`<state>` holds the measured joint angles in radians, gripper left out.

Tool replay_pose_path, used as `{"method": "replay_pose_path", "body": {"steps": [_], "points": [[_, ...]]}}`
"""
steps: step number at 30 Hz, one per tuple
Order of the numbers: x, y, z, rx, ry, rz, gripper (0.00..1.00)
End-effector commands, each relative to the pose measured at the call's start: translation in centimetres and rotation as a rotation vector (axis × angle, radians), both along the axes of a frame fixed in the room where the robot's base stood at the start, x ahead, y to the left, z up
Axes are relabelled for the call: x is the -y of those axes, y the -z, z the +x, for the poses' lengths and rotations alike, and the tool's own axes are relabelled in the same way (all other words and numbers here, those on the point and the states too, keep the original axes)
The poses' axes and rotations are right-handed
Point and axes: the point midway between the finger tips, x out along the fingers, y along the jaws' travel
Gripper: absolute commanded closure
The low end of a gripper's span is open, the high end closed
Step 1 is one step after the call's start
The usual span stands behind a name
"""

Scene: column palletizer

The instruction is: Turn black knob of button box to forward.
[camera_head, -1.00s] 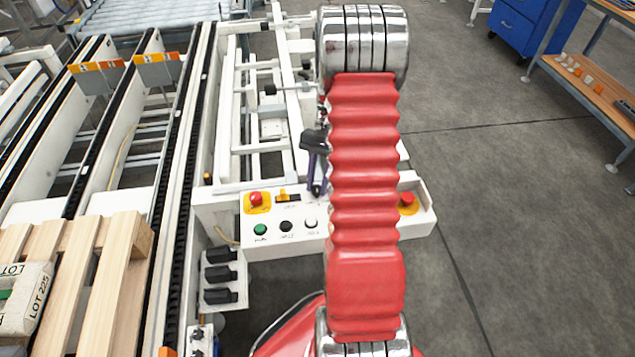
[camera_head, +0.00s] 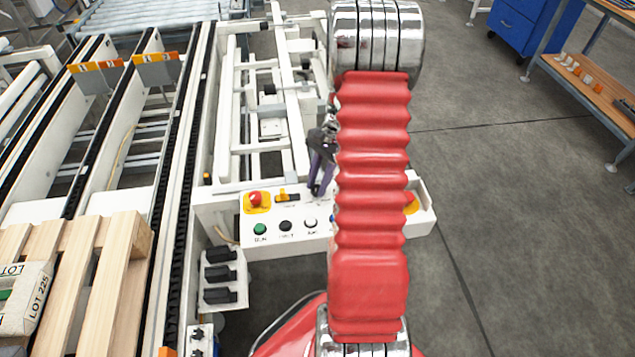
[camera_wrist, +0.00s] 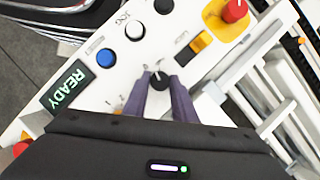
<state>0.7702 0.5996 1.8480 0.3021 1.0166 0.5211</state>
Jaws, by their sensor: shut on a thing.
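The white button box (camera_head: 262,237) shows in the head view below the frame of the machine, partly behind my arm. My gripper (camera_head: 320,190), with purple fingers, reaches down to its top edge there. In the wrist view the black knob (camera_wrist: 159,81) sits between the two purple fingertips of my gripper (camera_wrist: 160,84), which are shut on it from both sides. A small light mark shows at the knob's far side. Small labels beside the knob are too blurred to read. The knob is hidden in the head view.
In the wrist view a blue button (camera_wrist: 105,58), a white button (camera_wrist: 134,31), a yellow switch (camera_wrist: 198,42) and a red emergency stop (camera_wrist: 235,11) surround the knob. A READY display (camera_wrist: 68,87) is at the left. Open floor (camera_head: 520,230) lies right of the box.

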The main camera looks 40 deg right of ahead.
Motion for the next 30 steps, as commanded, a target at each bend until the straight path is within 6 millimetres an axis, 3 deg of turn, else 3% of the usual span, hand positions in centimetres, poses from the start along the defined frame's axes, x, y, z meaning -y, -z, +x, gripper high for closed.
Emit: {"method": "replay_pose_path", "body": {"steps": [15, 30], "points": [[-0.01, -0.12, -0.24, 0.002, 0.389, -0.001, 0.98], [-0.04, -0.08, -0.25, 0.002, 0.472, 0.0, 0.98]]}}
